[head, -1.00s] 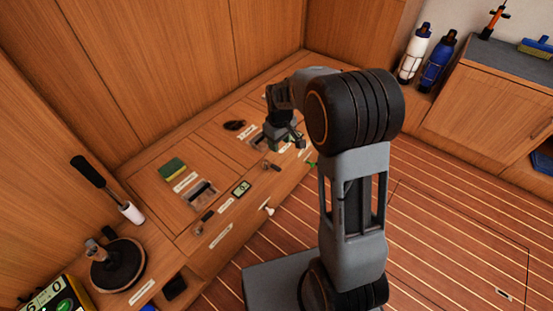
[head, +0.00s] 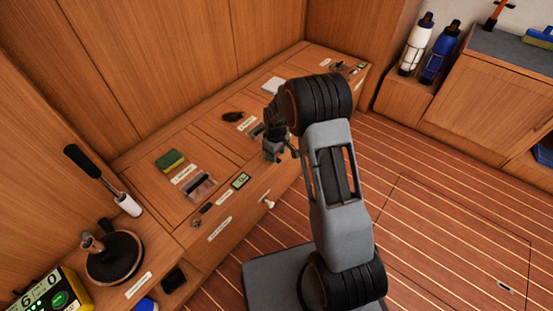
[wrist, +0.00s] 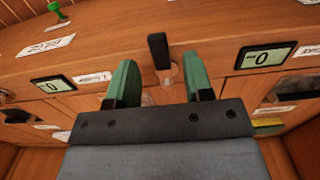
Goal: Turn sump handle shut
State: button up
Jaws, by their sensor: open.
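A small black handle (wrist: 158,50) on a pale pivot shows in the wrist view, lying between and slightly beyond my gripper's green fingertips. The small label (wrist: 94,77) near it is too blurred to read, so I cannot tell by name that it is the sump handle. My gripper (wrist: 159,82) is open, with a finger on either side of the handle's line and neither visibly touching it. In the head view my gripper (head: 279,157) is over the front edge of the wooden counter (head: 150,203) and hides the handle there.
Two small displays (wrist: 54,85) and (wrist: 264,56) flank the handle. A green knob (wrist: 54,8) shows at the wrist view's top left. Another small lever (head: 202,209) and a white knob (head: 269,204) are on the counter front. The striped floor (head: 440,190) is clear at right.

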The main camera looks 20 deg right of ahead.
jog(key=shift+f, duration=1.05)
grip_shut()
